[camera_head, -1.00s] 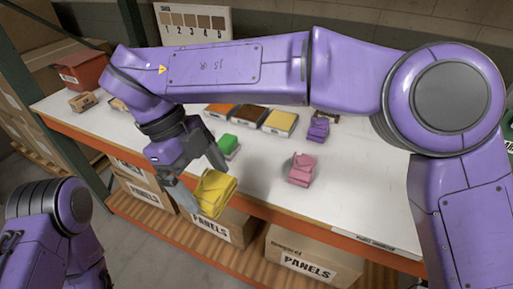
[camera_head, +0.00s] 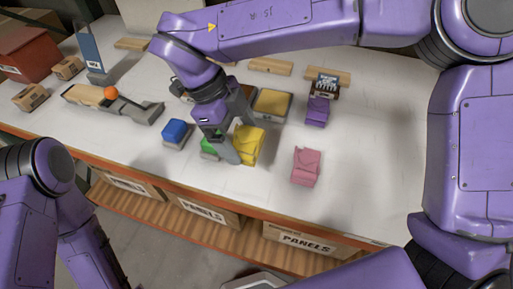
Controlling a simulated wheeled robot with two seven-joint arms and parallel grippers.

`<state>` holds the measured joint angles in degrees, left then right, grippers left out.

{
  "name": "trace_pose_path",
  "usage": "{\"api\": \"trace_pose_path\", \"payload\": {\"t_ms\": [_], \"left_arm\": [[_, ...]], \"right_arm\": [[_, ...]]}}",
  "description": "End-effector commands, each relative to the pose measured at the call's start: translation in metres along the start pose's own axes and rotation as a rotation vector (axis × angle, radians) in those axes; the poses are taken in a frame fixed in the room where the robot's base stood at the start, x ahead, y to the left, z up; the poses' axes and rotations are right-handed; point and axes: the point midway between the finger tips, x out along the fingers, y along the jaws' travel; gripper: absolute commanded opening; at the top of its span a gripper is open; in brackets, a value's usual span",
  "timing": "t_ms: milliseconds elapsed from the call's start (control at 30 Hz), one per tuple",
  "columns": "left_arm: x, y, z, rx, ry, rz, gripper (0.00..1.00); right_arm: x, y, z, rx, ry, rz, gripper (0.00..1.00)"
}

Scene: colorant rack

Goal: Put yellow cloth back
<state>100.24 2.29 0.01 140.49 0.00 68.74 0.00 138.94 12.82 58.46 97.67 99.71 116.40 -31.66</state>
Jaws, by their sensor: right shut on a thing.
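The yellow cloth (camera_head: 250,144) is a folded block at my right gripper (camera_head: 229,150). My right arm comes in across the top, and the gripper points down, shut on the yellow cloth over the white table. I cannot tell whether the cloth touches the table. A tray with a yellow-brown filling (camera_head: 272,103) lies just behind the cloth. The green cloth (camera_head: 208,148) is left of the gripper and mostly hidden by it. My left arm shows at the lower left, but its gripper is out of view.
A blue cloth (camera_head: 175,132) lies to the left, a pink cloth (camera_head: 305,167) to the right, and a purple cloth (camera_head: 317,110) behind the pink one. A grey-and-wood tool with an orange ball (camera_head: 111,93) lies further left. The white table (camera_head: 375,150) is clear at right.

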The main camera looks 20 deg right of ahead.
Motion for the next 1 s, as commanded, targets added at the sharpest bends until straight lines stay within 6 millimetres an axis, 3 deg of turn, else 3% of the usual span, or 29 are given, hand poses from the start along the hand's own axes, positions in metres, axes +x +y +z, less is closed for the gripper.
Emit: {"api": "trace_pose_path", "payload": {"t_ms": [100, 333, 433, 833, 867, 1000], "left_arm": [[-0.001, 0.0, -0.001, -0.001, 0.002, 0.001, 0.43], [-0.003, 0.0, -0.002, -0.001, 0.003, 0.001, 0.43], [-0.002, 0.0, -0.002, -0.001, 0.002, 0.001, 0.43], [-0.002, 0.0, -0.002, -0.001, 0.002, 0.001, 0.43], [-0.002, 0.0, -0.002, -0.001, 0.002, 0.001, 0.43], [-0.002, 0.0, -0.002, -0.001, 0.002, 0.001, 0.43]], "right_arm": [[0.031, -0.014, -0.003, -0.001, 0.008, 0.007, 0.61], [0.063, -0.028, -0.008, -0.001, 0.009, 0.009, 0.61], [0.081, -0.027, 0.0, -0.002, 0.01, 0.008, 0.61], [0.091, -0.026, 0.005, -0.001, 0.007, 0.007, 0.61], [0.09, -0.026, 0.005, 0.0, 0.006, 0.006, 0.99], [0.09, -0.026, 0.004, 0.0, 0.007, 0.006, 1.0]]}}
